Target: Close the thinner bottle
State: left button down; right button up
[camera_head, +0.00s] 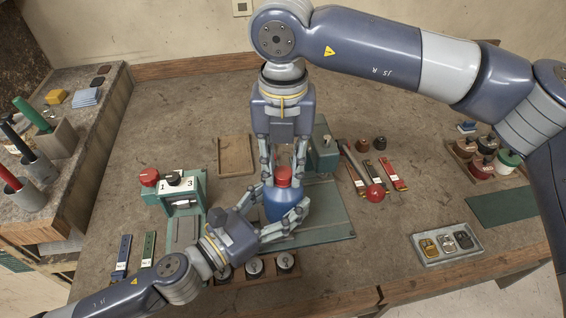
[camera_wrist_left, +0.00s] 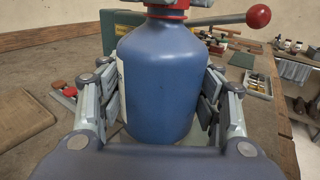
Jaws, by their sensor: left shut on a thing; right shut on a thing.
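The thinner bottle (camera_head: 277,207) is blue with a red cap (camera_head: 283,176) at its top. It stands upright at the middle of the workbench, by the green machine base. My left gripper (camera_head: 283,221) is shut around the bottle's body from the lower left; in the left wrist view the bottle (camera_wrist_left: 160,85) fills the space between its fingers. My right gripper (camera_head: 283,180) comes down from above and is shut on the red cap at the bottle's neck. In the left wrist view only the cap's lower part (camera_wrist_left: 166,12) shows, so I cannot tell how far it is screwed on.
A green machine (camera_head: 324,150) with a red-knobbed lever (camera_head: 375,191) stands right behind the bottle. A smaller green device (camera_head: 182,203) is at left. A grey tray (camera_head: 446,243) lies at right. Bare bench lies between the lever and this tray.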

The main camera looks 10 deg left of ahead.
jog(key=m, duration=0.7)
jog(key=shift+w+m, duration=0.1)
jog(key=shift+m, duration=0.2)
jog(key=m, duration=0.3)
jog(key=shift+m, duration=0.3)
jog(key=m, duration=0.3)
jog(key=shift+m, duration=0.4)
jog(key=o, duration=0.7)
notch_tip(320, 180, up, 12)
jog(key=shift+d, duration=0.1)
